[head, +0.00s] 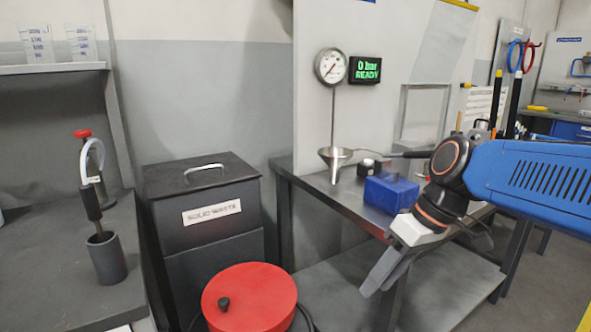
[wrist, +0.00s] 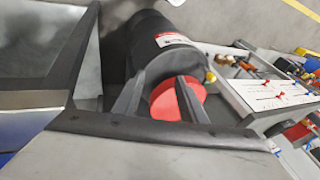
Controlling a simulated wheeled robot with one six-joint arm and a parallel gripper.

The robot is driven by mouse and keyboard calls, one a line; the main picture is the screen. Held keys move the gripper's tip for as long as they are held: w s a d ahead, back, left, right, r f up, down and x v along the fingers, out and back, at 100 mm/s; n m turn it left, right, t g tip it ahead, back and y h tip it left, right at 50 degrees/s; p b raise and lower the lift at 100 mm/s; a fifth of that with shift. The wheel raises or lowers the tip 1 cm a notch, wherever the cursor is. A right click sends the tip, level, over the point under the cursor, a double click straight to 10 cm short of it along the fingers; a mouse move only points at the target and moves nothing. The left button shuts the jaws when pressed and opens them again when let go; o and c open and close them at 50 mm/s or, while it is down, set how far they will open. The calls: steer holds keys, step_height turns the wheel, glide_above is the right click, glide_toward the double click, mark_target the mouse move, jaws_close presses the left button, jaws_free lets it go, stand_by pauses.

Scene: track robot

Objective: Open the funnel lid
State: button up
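A metal funnel (head: 335,160) stands at the left end of the workbench in the head view, below a pressure gauge. A round red lid (head: 249,298) with a small black knob lies low in the front of the head view; I cannot tell whether it is the funnel lid. My gripper (head: 372,287) points down and left in front of the workbench, to the right of the red lid and apart from it. In the wrist view my gripper's two fingers (wrist: 160,78) are spread with nothing held. A red round surface (wrist: 163,100) shows beyond and between them, partly hidden by the right finger.
A dark solid waste bin (head: 212,218) stands left of the workbench (head: 345,193). A blue box (head: 391,194) sits on the bench near my arm. A black cylinder (wrist: 148,42) with a label shows in the wrist view. A side bench (head: 60,275) is at the left.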

steer(key=s+d+f+m+t+h, duration=0.2)
steer(key=s+d+f+m, duration=0.15)
steer(key=d, duration=0.25)
steer(key=s+d+f+m+t+h, duration=0.25)
steer(key=s+d+f, duration=0.2)
steer(key=d, duration=0.25)
steer(key=w+a+r+n+g, duration=0.2)
steer(key=w+a+r+n, duration=0.3)
steer(key=w+a+r, duration=0.25)
step_height(320, 180, up, 8)
steer(key=n+g, duration=0.3)
steer(key=n, duration=1.1)
glide_above(223, 301)
step_height(223, 301, down, 17)
steer(key=shift+r, duration=0.15)
jaws_close()
